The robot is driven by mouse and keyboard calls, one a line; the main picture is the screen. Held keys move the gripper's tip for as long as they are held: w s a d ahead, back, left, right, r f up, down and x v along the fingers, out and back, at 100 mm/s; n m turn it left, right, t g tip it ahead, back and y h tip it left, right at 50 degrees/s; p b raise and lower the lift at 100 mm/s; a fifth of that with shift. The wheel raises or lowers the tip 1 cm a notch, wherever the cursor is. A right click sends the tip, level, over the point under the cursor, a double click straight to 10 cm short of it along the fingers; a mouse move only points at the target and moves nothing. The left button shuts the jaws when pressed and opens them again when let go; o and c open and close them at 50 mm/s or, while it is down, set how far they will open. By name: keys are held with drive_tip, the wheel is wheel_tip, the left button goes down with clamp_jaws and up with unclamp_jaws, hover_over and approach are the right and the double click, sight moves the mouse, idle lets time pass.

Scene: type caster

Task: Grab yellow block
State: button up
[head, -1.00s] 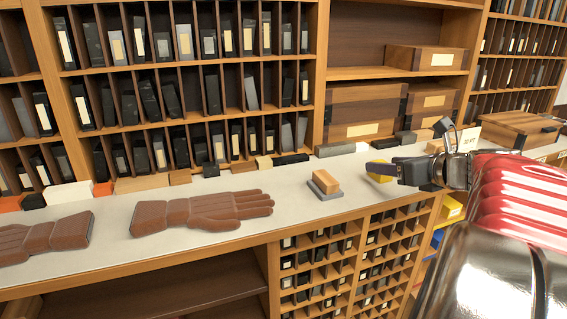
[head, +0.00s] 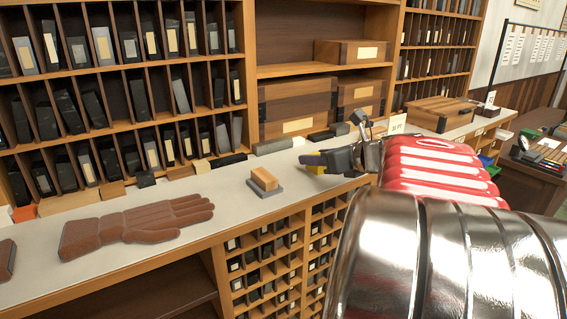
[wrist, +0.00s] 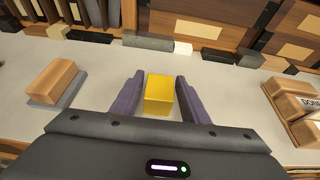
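The yellow block (wrist: 159,95) stands on the pale countertop (wrist: 215,75) between the two fingers of my gripper (wrist: 157,98). In the wrist view a gap shows on each side of it, narrow on the left and slightly wider at the right finger's tip. My gripper is open around the block and does not appear to grip it. In the head view the yellow block (head: 314,159) shows only in part, beside the dark fingers of my gripper (head: 325,160).
A tan block on a grey base (head: 265,181) sits left of my gripper. A brown glove (head: 140,225) lies farther left. Dark bars (wrist: 160,43) line the back of the counter. Wooden blocks with a label (wrist: 295,108) stand at the right in the wrist view.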

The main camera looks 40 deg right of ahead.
drive_tip(key=c, duration=0.8)
drive_tip(key=shift+o, duration=0.2)
wheel_tip(320, 180, up, 10)
idle(0.6)
